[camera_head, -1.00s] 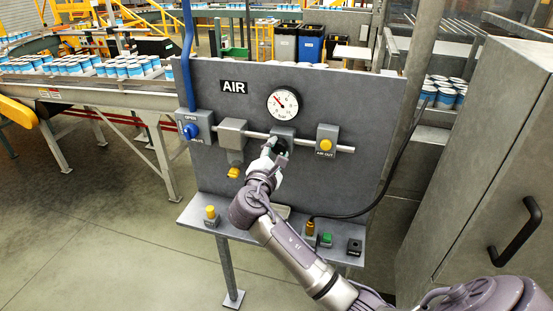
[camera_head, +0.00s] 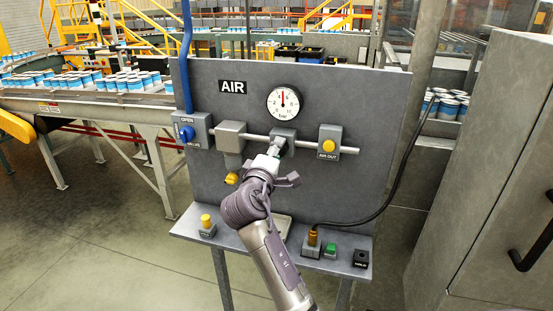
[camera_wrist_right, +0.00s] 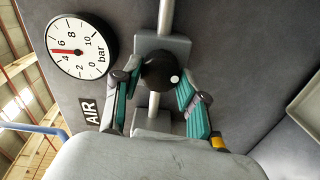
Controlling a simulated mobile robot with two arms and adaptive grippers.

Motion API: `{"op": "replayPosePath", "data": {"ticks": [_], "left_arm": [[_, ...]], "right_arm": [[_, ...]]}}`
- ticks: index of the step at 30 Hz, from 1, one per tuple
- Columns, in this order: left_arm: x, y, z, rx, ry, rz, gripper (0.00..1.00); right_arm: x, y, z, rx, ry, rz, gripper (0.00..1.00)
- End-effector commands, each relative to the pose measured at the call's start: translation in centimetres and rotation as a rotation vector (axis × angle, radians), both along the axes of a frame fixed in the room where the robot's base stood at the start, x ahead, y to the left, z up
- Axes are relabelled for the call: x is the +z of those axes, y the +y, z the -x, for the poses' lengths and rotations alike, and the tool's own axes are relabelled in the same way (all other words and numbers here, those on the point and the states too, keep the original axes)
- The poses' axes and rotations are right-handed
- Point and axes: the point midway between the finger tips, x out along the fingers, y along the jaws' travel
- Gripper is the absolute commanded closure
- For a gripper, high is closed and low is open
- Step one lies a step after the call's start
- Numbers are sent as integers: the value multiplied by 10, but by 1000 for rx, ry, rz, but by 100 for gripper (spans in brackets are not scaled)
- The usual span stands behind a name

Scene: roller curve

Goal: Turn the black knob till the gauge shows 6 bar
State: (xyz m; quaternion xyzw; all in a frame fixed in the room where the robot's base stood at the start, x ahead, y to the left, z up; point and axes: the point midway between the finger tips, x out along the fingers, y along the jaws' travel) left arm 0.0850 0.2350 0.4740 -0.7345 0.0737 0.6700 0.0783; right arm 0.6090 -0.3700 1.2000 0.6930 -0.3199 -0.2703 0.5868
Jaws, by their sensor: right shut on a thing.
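The round white gauge (camera_head: 284,103) is on the grey panel (camera_head: 340,100). Its red needle points straight up, at about 5 bar. The right wrist view shows the gauge (camera_wrist_right: 77,46) turned on its side, with the needle between 4 and 6. The black knob (camera_wrist_right: 160,70), with a white dot, sits below the gauge on the pipe. My right gripper (camera_wrist_right: 158,78) is shut on the knob, one green-padded finger on each side. In the head view my right gripper (camera_head: 270,157) hides most of the knob. My left gripper is not in view.
A blue valve (camera_head: 187,133) is left on the pipe, and a yellow AIR OUT button (camera_head: 329,145) is right. A shelf (camera_head: 350,241) below carries small fittings and a black hose (camera_head: 385,205). A grey cabinet (camera_head: 480,180) stands close on the right.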

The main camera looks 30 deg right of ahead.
Motion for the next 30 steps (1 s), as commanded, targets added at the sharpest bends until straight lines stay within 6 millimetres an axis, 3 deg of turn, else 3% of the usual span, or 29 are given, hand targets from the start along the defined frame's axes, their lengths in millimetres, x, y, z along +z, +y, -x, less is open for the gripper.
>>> {"op": "replayPosePath", "data": {"ticks": [20, 21, 25, 30], "left_arm": [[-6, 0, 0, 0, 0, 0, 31], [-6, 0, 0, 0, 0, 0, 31], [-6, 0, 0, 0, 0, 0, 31], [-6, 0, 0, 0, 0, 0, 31]], "right_arm": [[-2, 0, 0, 0, -40, -42, 93], [-2, 0, 0, 0, -40, -42, 53], [-2, 0, 0, 0, -41, -42, 32], [-1, 0, 0, 1, -42, -40, 32]]}}
